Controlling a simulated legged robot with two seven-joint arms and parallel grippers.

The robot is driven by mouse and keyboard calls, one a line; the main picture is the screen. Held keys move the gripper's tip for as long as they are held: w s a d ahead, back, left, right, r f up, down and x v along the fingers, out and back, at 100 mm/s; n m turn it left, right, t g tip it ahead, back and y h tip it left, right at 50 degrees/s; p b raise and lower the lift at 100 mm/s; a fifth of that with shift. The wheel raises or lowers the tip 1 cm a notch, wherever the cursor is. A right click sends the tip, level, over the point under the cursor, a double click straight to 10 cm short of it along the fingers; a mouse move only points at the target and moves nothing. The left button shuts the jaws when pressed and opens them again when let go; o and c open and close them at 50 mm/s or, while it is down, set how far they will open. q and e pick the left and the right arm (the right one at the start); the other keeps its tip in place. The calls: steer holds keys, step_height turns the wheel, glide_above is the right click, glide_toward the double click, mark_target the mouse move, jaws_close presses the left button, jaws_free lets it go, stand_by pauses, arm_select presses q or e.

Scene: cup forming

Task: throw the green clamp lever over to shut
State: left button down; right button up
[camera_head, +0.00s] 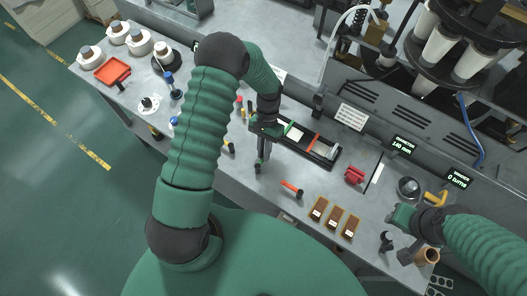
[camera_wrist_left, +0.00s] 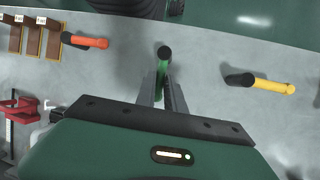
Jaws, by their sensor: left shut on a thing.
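The green clamp lever (camera_wrist_left: 163,72) has a black knob at its end. In the left wrist view its green shaft stands between the fingers of my left gripper (camera_wrist_left: 163,92), which is shut on it. The knob shows beyond the fingertips. In the head view my left gripper (camera_head: 262,152) points down at the front of the bench, and the dark knob shows at its tips. The lever's base is hidden by the gripper. My right gripper (camera_head: 403,222) is at the right side of the bench, and its finger opening is unclear.
An orange lever (camera_head: 292,188) and a yellow lever (camera_head: 229,147) lie either side of the held lever. Brown blocks (camera_head: 335,216) and a red part (camera_head: 354,175) are to the right. A black tray (camera_head: 325,154) is behind. White spools (camera_head: 138,44) and a red tray (camera_head: 112,73) are far left.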

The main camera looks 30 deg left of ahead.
arm_select(q)
steer(key=shift+w+r, duration=0.1)
steer(key=shift+w, duration=0.25)
steer(key=c, duration=1.7)
jaws_free()
steer(key=shift+c, duration=0.2)
steer(key=shift+o, duration=1.5)
arm_select(e)
steer(key=shift+w+f, duration=0.1)
steer(key=shift+w, duration=0.25)
steer(key=shift+s, duration=0.1)
